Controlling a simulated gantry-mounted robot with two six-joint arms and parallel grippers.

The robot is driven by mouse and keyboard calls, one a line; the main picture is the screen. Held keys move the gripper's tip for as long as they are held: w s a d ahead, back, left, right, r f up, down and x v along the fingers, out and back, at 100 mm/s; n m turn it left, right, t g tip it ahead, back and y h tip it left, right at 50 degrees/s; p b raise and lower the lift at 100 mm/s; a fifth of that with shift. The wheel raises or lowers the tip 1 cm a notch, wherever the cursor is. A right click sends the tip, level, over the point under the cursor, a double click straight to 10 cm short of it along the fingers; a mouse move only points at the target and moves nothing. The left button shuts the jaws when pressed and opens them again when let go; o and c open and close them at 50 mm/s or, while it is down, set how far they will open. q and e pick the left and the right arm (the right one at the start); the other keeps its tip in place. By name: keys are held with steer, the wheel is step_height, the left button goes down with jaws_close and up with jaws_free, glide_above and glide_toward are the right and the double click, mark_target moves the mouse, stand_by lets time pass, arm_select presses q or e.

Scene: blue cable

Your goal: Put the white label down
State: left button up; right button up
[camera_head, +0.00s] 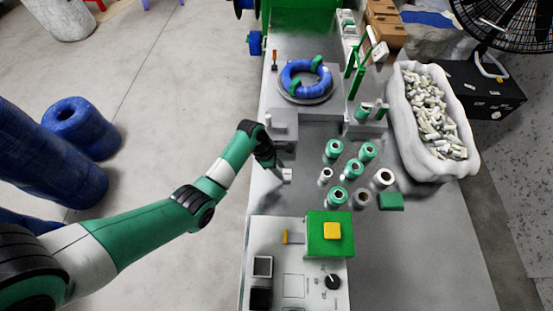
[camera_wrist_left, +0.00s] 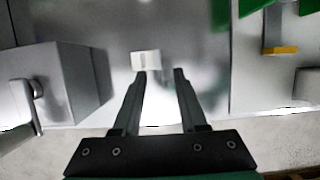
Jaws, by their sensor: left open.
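The white label (camera_head: 287,174) is a small pale piece lying on the grey metal table, just right of my left gripper's tip in the head view. In the left wrist view the label (camera_wrist_left: 146,61) sits just beyond the tip of the left-hand finger, not between the two fingers. I cannot tell whether that finger touches it. My left gripper (camera_head: 279,173) is open and points down at the table; its fingers (camera_wrist_left: 163,76) stand apart with nothing between them. My right gripper is not in view.
A grey metal block (camera_wrist_left: 55,85) stands close beside the gripper. A control box with a green block (camera_head: 318,236) is at the front. Several green and white spools (camera_head: 338,172) stand to the right. A blue cable coil (camera_head: 305,78) lies farther back. A white bin (camera_head: 405,130) is at right.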

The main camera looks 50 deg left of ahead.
arm_select(q)
steer(key=p+v, duration=0.1)
steer(key=v, duration=0.3)
steer(key=shift+w, duration=0.1)
